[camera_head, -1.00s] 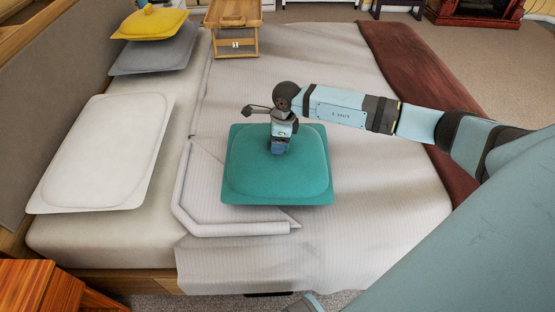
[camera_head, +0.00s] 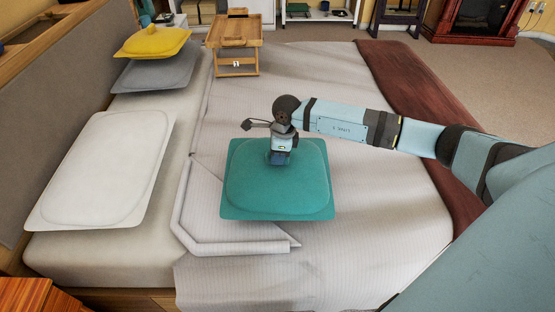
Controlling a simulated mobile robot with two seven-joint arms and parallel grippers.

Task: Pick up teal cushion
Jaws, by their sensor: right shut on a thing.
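The teal cushion (camera_head: 277,191) is at the middle of the bed, over the pale ribbed cover. My right gripper (camera_head: 279,158) points down onto the upper middle of the cushion and is shut on it. The fingertips are hidden against the cushion's top. I cannot tell whether the cushion rests on the bed or is slightly above it. My left gripper is not in view.
A white pillow (camera_head: 102,172) lies at the left of the bed (camera_head: 357,257). A yellow cushion (camera_head: 152,42) lies on a grey pillow (camera_head: 157,73) behind it. A wooden bed tray (camera_head: 234,33) stands at the back. A brown throw (camera_head: 413,97) covers the right side.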

